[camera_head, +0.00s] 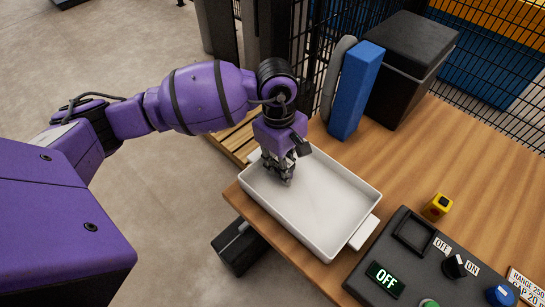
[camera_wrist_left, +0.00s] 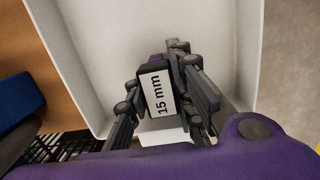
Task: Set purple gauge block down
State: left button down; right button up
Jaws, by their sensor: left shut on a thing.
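My left gripper (camera_head: 284,176) is down inside the white tray (camera_head: 330,212), near the tray's far left end. In the left wrist view the gripper (camera_wrist_left: 166,95) is shut on the gauge block (camera_wrist_left: 157,92), which has a white label reading "15 mm" and a little purple showing at its edge. The block is between the fingers, over the tray floor; I cannot tell whether it touches the floor. In the head view the block is hidden by the fingers. My right gripper is not in view.
The tray stands on a wooden table (camera_head: 410,165). A control panel (camera_head: 425,262) with an OFF display and a yellow block (camera_head: 437,206) are to the right. A blue upright block (camera_head: 356,90) and a black box (camera_head: 410,65) stand behind. The rest of the tray is empty.

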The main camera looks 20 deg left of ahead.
pick_arm(q)
jog(key=c, duration=1.5)
grip_release()
jog(key=shift+f, duration=0.1)
jog(key=r, duration=0.4)
jog(key=a+r, duration=0.1)
jog(key=r, duration=0.7)
jog(key=shift+w+a+r, duration=0.15)
jog(key=shift+w, duration=0.15)
